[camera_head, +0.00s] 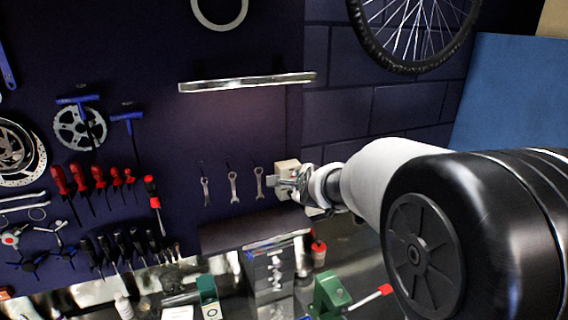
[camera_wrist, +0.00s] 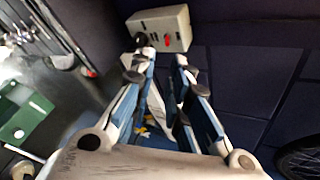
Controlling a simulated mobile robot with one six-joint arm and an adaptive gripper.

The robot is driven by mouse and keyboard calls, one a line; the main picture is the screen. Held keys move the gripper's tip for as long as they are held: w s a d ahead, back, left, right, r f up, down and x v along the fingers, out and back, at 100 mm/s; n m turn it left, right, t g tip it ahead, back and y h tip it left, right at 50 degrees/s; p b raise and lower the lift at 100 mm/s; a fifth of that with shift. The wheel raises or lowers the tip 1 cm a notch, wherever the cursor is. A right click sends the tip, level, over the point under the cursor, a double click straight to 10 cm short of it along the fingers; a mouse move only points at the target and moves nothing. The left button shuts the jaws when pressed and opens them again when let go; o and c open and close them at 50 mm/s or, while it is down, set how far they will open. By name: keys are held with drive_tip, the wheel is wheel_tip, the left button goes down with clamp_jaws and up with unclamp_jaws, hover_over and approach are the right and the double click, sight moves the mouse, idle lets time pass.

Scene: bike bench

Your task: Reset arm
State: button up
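My gripper (camera_head: 298,183) is in front of the wall at the middle right of the head view, close to a small pale box (camera_head: 287,177). The wrist view shows the box (camera_wrist: 160,27) with a red part and a dark round part on its face, just beyond the fingertips. My gripper (camera_wrist: 163,58) is partly open there, its two blue-lined fingers apart at the tips. I see nothing held between the tips. Whether a fingertip touches the box I cannot tell.
A metal shelf (camera_head: 247,83) juts from the wall above, and wrenches (camera_head: 233,186) hang left of the box. A drawer unit (camera_head: 272,268) and a green vise (camera_head: 329,295) stand below on the bench. A bicycle wheel (camera_head: 414,32) hangs at upper right.

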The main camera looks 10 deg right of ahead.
drive_tip(key=s+f+n+g+b, duration=0.2)
drive_tip(key=s+f+n+b, duration=0.3)
drive_tip(key=s, duration=0.9)
drive_tip(key=s+f+n+g+b, duration=0.3)
drive_tip(key=s+f+n+b, duration=0.2)
drive_tip(key=s, duration=0.9)
drive_tip(key=s+d+f+n+g+b, duration=0.1)
drive_tip(key=s+f+n+b, duration=0.3)
drive_tip(key=s+f+n, duration=0.5)
drive_tip(key=s+n+g, duration=0.1)
drive_tip(key=s+n, duration=0.2)
drive_tip(key=s, duration=0.2)
drive_tip(key=shift+s+f+n+b, duration=0.25)
drive_tip(key=shift+s+n+b, duration=0.1)
drive_tip(key=shift+n+b, duration=0.05)
